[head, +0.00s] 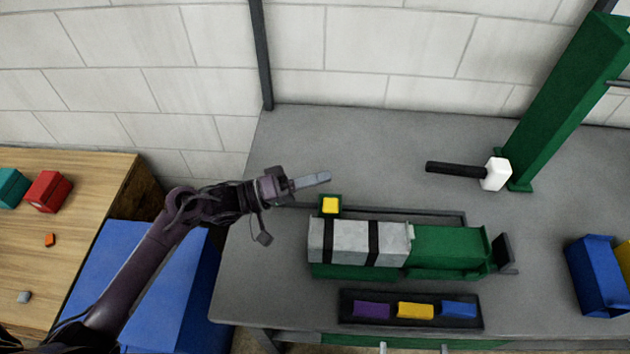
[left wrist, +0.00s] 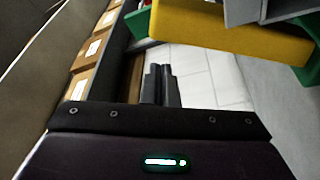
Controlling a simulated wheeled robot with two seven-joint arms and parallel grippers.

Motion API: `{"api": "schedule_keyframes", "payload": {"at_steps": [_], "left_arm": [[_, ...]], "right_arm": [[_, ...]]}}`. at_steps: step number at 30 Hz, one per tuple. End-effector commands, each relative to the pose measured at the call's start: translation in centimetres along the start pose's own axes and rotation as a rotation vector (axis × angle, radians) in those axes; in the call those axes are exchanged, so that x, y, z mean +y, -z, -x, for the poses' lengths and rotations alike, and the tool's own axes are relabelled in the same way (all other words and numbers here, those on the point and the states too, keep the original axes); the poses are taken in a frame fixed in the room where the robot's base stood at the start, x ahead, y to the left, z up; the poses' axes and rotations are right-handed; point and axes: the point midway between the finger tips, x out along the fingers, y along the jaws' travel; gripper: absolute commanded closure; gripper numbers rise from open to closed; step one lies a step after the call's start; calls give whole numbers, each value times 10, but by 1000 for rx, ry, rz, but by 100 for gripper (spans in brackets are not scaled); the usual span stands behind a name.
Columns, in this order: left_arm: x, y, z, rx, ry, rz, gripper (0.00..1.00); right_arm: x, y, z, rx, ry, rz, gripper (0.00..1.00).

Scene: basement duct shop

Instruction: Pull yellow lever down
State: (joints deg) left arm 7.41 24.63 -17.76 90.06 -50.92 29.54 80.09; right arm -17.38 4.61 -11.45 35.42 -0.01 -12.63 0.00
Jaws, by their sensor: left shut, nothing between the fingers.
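The yellow lever shows in the head view as a small yellow square (head: 330,205) in a green surround, at the left end of the green and grey machine (head: 445,252). In the left wrist view a big yellow piece (left wrist: 230,32) fills the top, close to the camera, beside green and grey parts. My left gripper (head: 325,178) is shut and empty, just above the yellow square in the head picture. Its closed fingertips (left wrist: 160,70) show below the yellow piece in the wrist view. I cannot tell whether they touch. My right gripper is not in view.
A tray (head: 390,322) with purple, yellow and blue blocks lies in front of the machine. A blue bin (head: 597,277) is at right. A wooden table (head: 90,215) is at left.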

Motion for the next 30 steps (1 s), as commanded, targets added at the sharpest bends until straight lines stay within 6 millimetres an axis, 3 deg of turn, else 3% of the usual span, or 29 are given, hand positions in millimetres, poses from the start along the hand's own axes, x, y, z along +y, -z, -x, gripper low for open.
{"api": "schedule_keyframes", "payload": {"at_steps": [6, 12, 18, 30], "left_arm": [[-5, 1, 52, 3, 3, -5, 100], [-3, 2, 86, 4, 0, -5, 100], [-1, 4, 99, 4, -2, -5, 100], [0, 4, 99, 6, -3, -7, 100]], "right_arm": [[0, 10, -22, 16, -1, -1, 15], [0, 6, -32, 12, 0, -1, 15], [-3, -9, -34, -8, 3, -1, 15], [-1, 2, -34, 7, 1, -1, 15]]}}
